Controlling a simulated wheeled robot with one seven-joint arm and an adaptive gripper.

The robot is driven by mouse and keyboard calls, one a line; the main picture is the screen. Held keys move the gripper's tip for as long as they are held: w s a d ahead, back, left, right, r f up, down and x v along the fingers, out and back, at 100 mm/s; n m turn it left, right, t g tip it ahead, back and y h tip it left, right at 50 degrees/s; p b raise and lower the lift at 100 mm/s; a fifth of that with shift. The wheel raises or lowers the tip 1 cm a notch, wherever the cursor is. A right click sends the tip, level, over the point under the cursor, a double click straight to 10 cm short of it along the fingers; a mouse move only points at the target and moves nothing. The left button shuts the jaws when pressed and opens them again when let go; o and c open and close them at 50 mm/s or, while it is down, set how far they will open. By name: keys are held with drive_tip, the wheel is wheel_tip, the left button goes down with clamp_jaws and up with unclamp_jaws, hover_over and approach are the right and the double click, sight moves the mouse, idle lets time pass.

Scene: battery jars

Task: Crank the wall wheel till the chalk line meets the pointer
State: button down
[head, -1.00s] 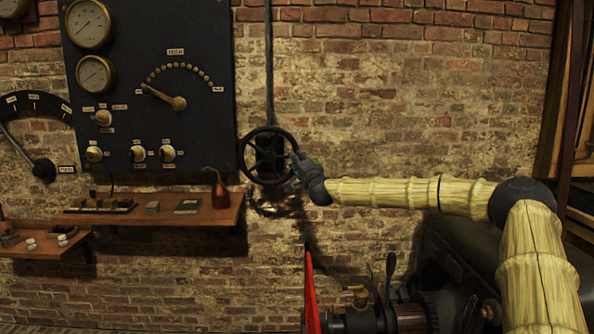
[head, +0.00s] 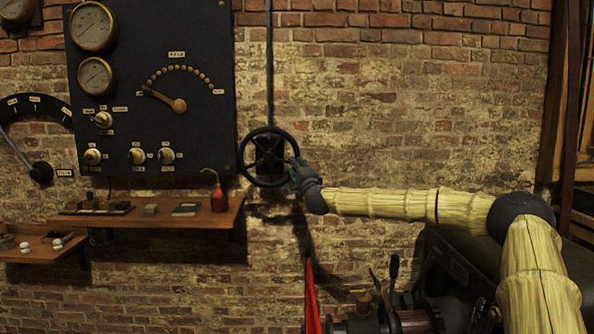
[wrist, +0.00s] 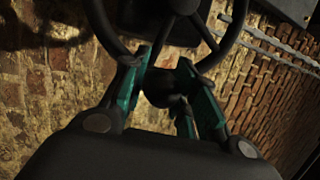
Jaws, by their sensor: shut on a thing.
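The black wall wheel (head: 268,157) is mounted on the brick wall, right of the dark panel. My gripper (head: 293,166) is at the right side of its rim. In the wrist view, the wheel's rim and spokes (wrist: 183,7) fill the top. There my gripper (wrist: 172,78) has its green-padded fingers on either side of a dark round knob (wrist: 163,88) by the wheel, and is shut on it. How the knob joins the wheel is partly hidden by the fingers. I cannot make out a chalk line or its pointer in either view.
The panel (head: 205,110) carries gauges, knobs and a brass lever. A wooden shelf (head: 190,219) below holds small blocks and a red oil can (head: 218,197). Machinery (head: 405,318) and a red upright piece (head: 312,300) stand below my arm.

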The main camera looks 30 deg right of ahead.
drive_tip(key=shift+f, duration=0.1)
drive_tip(key=c, duration=1.1)
unclamp_jaws()
drive_tip(key=shift+s+d, duration=0.1)
drive_tip(key=shift+d, duration=0.05)
drive_tip(key=v, duration=1.1)
drive_tip(key=shift+s+a, duration=0.2)
drive_tip(key=shift+s, duration=0.2)
